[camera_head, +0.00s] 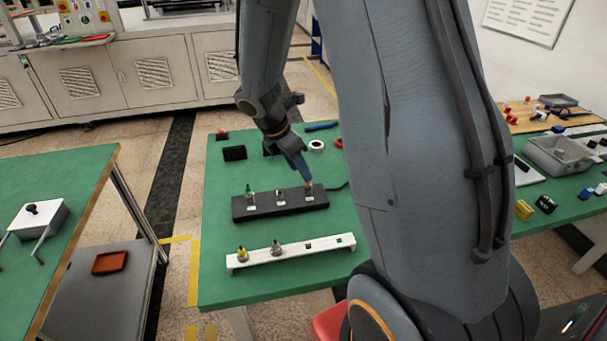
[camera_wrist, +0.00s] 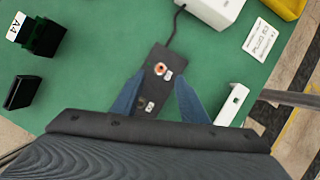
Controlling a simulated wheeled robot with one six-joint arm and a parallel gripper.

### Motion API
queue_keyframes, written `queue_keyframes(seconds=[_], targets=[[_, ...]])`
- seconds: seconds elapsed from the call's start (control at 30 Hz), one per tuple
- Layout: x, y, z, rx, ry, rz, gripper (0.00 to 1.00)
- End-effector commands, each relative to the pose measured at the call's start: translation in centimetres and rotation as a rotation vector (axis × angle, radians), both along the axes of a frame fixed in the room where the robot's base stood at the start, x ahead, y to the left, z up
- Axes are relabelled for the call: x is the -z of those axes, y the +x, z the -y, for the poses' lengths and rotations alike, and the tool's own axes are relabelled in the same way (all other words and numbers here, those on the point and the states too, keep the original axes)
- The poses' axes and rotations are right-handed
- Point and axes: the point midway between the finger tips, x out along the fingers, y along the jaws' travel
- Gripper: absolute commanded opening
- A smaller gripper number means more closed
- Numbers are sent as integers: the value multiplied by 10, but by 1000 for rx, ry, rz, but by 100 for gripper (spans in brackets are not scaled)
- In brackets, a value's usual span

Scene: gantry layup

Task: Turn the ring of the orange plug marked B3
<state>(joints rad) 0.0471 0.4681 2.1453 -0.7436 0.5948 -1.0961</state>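The black strip (camera_head: 262,209) lies on the green table and carries several fittings with small white labels. The orange plug (camera_wrist: 159,69) stands at one end of the strip, with a label beside it too small to read surely. In the head view this plug (camera_head: 309,187) is at the strip's right end, partly hidden by my gripper (camera_head: 303,174). In the wrist view my gripper (camera_wrist: 160,80) has its two blue fingers apart, one on each side of the strip. The plug shows between and slightly beyond the fingertips, with a visible gap; contact is not seen.
A white rail (camera_head: 290,253) with a yellow plug (camera_head: 242,254) and a grey plug (camera_head: 276,246) lies in front of the strip. A black block (camera_head: 234,153) lies behind. A cable (camera_wrist: 176,22) leaves the strip's end towards a white box (camera_wrist: 215,10).

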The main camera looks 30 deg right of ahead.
Motion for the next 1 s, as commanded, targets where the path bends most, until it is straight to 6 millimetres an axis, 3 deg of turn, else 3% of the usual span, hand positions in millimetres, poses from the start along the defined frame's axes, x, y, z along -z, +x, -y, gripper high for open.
queue_keyframes(seconds=[0.3,0.73,0.77,1.0], targets=[[43,1,17,2,1,-2,40],[53,2,23,6,2,1,40],[53,2,23,6,2,1,38],[53,2,22,6,2,1,0]])
